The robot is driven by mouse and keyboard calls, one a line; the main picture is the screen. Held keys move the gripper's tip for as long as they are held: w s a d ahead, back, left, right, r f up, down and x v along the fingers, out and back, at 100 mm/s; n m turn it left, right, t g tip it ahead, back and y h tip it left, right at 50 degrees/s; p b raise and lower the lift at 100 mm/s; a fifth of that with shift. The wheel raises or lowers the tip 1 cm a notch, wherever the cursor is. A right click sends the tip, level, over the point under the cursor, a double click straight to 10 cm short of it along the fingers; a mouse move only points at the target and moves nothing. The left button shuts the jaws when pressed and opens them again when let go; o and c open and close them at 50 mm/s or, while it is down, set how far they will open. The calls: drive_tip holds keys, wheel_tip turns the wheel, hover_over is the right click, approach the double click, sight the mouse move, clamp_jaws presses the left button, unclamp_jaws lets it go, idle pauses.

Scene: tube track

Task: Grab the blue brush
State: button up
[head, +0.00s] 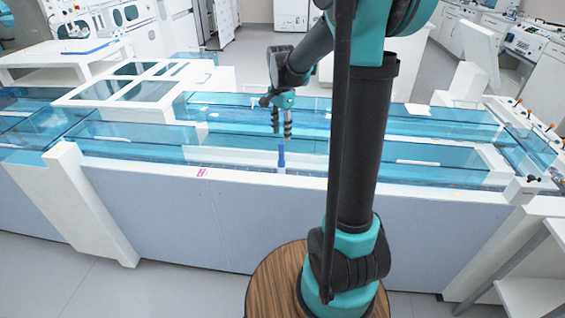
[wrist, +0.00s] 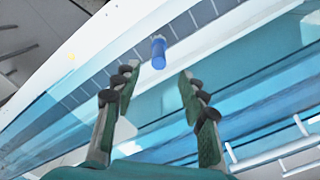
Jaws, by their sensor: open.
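The blue brush (head: 281,157) is a small blue upright piece at the front edge of the tube track, with a white part below it. In the wrist view the brush (wrist: 158,52) shows as a short blue cylinder just beyond the fingertips, roughly centred between them. My gripper (head: 281,132) hangs over the track with its fingers pointing down, a little above the brush in the head view. In the wrist view my gripper (wrist: 157,76) has its two fingers spread apart with nothing between them. The brush's lower end is hard to make out.
The track's white front rail (head: 230,176) runs left to right beside the brush. Blue transparent covers (head: 150,133) form long channels along the track. White pipes (wrist: 275,153) show at the lower right of the wrist view. My arm hides part of the track's right half.

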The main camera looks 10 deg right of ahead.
sight(281, 162)
wheel_tip(281, 162, down, 10)
drive_tip(key=shift+s+f, duration=0.1)
drive_tip(key=shift+s, duration=0.05)
idle(0.5)
drive_tip(key=shift+c, duration=0.6)
clamp_jaws()
